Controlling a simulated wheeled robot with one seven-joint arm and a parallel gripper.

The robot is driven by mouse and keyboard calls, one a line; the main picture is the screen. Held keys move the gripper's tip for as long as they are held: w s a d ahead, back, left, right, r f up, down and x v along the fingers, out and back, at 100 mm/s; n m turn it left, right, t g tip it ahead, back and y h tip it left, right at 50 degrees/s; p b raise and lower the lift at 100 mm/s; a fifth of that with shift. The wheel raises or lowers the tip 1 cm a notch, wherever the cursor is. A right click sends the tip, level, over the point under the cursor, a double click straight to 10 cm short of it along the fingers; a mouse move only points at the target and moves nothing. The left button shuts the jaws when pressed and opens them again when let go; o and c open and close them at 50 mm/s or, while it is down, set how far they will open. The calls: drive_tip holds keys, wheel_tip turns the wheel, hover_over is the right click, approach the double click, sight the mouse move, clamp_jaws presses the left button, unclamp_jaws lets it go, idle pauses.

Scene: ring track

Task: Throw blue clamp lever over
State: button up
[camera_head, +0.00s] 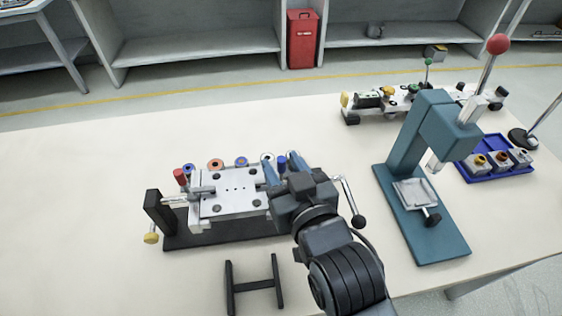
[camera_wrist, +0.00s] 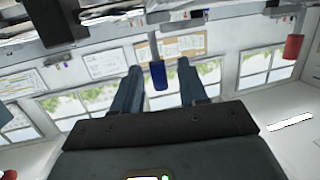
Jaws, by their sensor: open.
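The blue clamp lever (camera_head: 281,162) is a short blue cylinder near the right end of the silver clamping fixture (camera_head: 235,190). In the wrist view the blue lever (camera_wrist: 158,76) hangs between my two fingers, with a visible gap on each side. My gripper (camera_head: 282,170) is open around it and holds nothing. In the head view the fingers partly hide the lever and the fixture's right end.
A teal press (camera_head: 420,225) with a red-knobbed handle stands to the right. A crank with a black knob (camera_head: 358,221) is close to my wrist. A black stand (camera_head: 254,286) lies in front. A blue tray (camera_head: 488,179) is far right. The table's left side is clear.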

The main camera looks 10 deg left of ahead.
drive_tip(key=b+v, duration=0.1)
drive_tip(key=v, duration=0.5)
drive_tip(key=shift+s, duration=0.15)
drive_tip(key=shift+d, duration=0.1)
drive_tip(key=s+d+f+m+h, duration=0.2)
drive_tip(key=s+d+f, duration=0.1)
drive_tip(key=s+d, duration=0.3)
drive_tip(key=s+d+f+m+h, duration=0.1)
drive_tip(key=s+d+f, duration=0.2)
drive_tip(key=s+d, duration=0.35)
drive_tip(key=s+d+r+m+h, duration=0.1)
drive_tip(key=s+d+r+h, duration=0.1)
drive_tip(key=s+d, duration=0.3)
drive_tip(key=s+d+r+m+h, duration=0.1)
drive_tip(key=s+d, duration=0.3)
drive_tip(key=s, duration=0.7)
drive_tip(key=shift+s+d+r+m+t+h, duration=0.2)
drive_tip(key=shift+d+r+m+t+h, duration=0.15)
drive_tip(key=shift+r+h, duration=0.3)
